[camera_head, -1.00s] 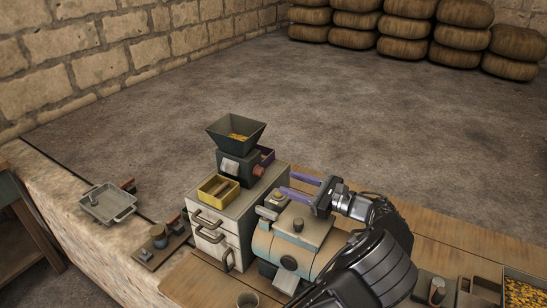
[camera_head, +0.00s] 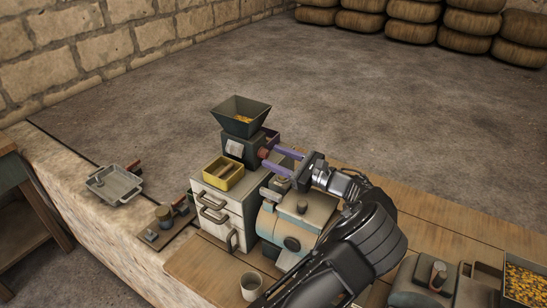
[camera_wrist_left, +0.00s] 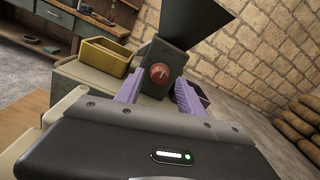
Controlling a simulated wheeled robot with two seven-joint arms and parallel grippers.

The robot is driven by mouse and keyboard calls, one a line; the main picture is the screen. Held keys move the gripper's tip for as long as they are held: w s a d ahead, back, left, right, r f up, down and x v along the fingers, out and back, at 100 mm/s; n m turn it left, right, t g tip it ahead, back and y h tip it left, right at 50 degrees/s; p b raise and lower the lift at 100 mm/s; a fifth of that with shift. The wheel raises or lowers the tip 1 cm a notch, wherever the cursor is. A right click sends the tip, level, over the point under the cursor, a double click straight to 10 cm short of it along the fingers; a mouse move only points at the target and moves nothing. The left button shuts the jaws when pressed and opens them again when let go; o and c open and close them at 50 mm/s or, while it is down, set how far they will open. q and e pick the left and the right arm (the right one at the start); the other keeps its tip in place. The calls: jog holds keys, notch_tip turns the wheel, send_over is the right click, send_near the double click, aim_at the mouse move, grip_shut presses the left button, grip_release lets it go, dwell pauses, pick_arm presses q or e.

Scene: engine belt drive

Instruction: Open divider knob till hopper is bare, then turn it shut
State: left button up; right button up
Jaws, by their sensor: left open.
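The dark hopper (camera_head: 239,120) sits on the divider housing, with yellow grain (camera_head: 243,119) visible inside. The red round divider knob (camera_head: 263,153) is on the housing's right side and shows face-on in the left wrist view (camera_wrist_left: 159,74). My left gripper (camera_head: 267,157) is open, its purple fingers pointing at the knob. In the left wrist view its fingertips (camera_wrist_left: 157,88) lie to either side of and slightly below the knob. I cannot tell whether they touch it. A yellow bin (camera_head: 224,173) stands in front of the housing. A purple bin (camera_wrist_left: 203,95) is partly hidden behind it.
The housing stands on a pale drawer cabinet (camera_head: 219,214). A cream and blue machine (camera_head: 297,218) stands close under my left gripper. A cup (camera_head: 250,285) is at the front, a metal tray (camera_head: 114,184) at left, and a grain tray (camera_head: 526,281) at far right.

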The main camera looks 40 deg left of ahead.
pick_arm(q)
jog(key=shift+a, duration=0.65)
grip_shut()
